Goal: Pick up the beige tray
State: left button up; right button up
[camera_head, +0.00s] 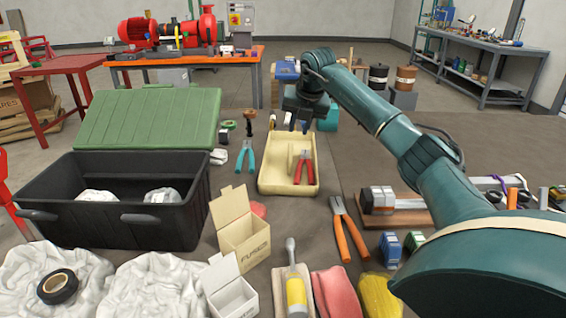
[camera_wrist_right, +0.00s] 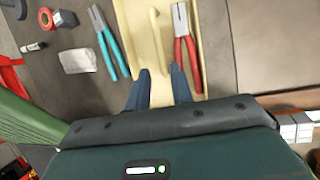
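The beige tray (camera_head: 267,178) lies on the dark work surface in the middle of the head view. My left gripper is not in view.
Blue-handled pliers (camera_head: 246,157) lie left of the tray; orange-handled pliers (camera_head: 346,229) lie to its right. A black crate (camera_head: 130,225) and green lid (camera_head: 150,118) stand at left. Bare surface shows right of the tray.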

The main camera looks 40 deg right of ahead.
aim_at(290, 151)
jog(key=x, duration=0.6)
jog(key=shift+a+f, duration=0.1)
jog(key=shift+f, duration=0.25)
jog(key=shift+w+b+x, duration=0.2)
jog(key=shift+b+x, duration=0.2)
jog(key=shift+x, duration=2.7)
jog(key=shift+r, duration=0.1)
jog(key=shift+w+r, duration=0.1)
grip_shut()
